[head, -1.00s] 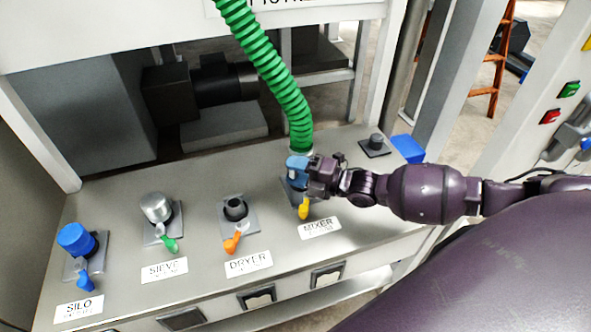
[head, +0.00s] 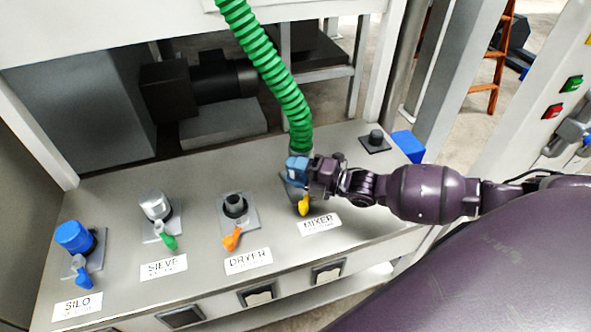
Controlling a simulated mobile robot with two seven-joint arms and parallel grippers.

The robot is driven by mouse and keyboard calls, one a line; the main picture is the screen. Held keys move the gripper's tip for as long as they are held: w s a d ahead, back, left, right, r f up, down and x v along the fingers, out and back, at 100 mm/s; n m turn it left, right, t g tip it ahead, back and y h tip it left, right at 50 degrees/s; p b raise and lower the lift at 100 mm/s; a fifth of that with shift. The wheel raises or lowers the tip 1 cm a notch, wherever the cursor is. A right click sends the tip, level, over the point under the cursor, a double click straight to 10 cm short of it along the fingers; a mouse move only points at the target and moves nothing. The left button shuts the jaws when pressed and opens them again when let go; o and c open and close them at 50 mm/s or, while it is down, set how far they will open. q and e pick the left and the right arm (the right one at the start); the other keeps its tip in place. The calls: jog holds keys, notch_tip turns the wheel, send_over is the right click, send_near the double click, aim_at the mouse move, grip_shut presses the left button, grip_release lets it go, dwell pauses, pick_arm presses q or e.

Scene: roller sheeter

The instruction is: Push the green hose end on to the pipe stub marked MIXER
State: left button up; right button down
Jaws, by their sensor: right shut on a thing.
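The green hose (head: 275,75) hangs down from the top of the view, its lower end over the MIXER station. My right gripper (head: 304,172) is shut on the hose end (head: 299,152), at a blue part just below the green ribs. The MIXER stub is mostly hidden behind the gripper and hose end, so I cannot tell whether the hose end is seated on it. A yellow lever (head: 304,205) shows just below, with the MIXER label (head: 320,224) in front. My left gripper is not in view.
To the left stand the DRYER stub (head: 235,205), open, with an orange lever, the SIEVE stub (head: 155,206) with a silver cap, and the SILO stub (head: 75,237) with a blue cap.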

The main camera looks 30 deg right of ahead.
jog(key=shift+f, duration=0.15)
dwell(0.4)
jog(key=c, duration=0.6)
grip_release()
jog(key=shift+o, duration=0.4)
jog(key=shift+f, duration=0.1)
